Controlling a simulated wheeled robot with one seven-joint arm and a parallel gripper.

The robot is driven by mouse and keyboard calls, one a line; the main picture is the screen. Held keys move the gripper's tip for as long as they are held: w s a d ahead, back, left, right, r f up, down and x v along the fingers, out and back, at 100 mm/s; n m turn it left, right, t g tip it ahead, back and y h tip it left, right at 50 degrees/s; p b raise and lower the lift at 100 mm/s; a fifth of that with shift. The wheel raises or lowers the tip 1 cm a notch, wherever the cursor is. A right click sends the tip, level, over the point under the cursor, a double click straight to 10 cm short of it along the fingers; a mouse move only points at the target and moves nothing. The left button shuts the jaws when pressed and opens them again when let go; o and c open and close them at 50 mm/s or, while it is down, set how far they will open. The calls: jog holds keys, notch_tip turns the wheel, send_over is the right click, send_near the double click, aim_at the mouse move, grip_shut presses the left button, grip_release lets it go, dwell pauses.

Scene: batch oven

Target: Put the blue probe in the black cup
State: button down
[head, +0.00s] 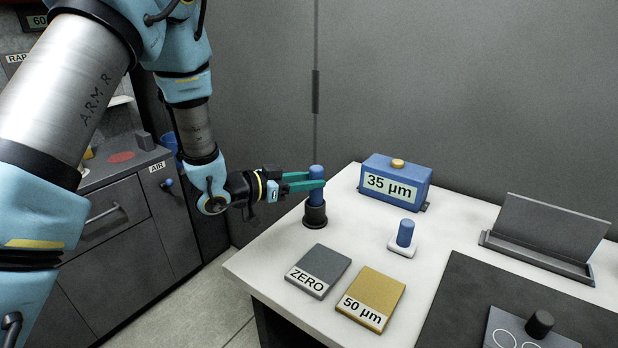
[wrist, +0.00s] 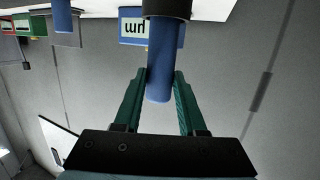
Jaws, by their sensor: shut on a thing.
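The blue probe (head: 316,186) stands upright with its lower end in the mouth of the black cup (head: 316,216), near the left edge of the white table. My gripper (head: 314,181) reaches in from the left, its green fingers shut on the probe's upper part. In the wrist view, which is upside down, the probe (wrist: 160,60) lies between the two fingers (wrist: 162,78). The black cup (wrist: 167,8) shows at that view's top edge. How deep the probe sits is hidden by the cup wall.
On the white table (head: 268,262) are a blue 35 µm box (head: 395,183), a blue cylinder on a white base (head: 405,232), a grey ZERO plate (head: 318,270) and a gold 50 µm plate (head: 370,300). A grey stand (head: 548,230) is at right. A drawer cabinet (head: 110,215) stands left.

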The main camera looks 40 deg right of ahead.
jog(key=shift+f, duration=0.2)
jog(key=shift+c, duration=2.4)
grip_release()
jog(key=shift+r, duration=0.1)
jog(key=shift+w+a+r+b, duration=0.1)
jog(key=shift+a+b, duration=0.2)
jog(key=b+v, duration=0.4)
jog(key=v, duration=0.7)
jog(key=shift+a, duration=0.2)
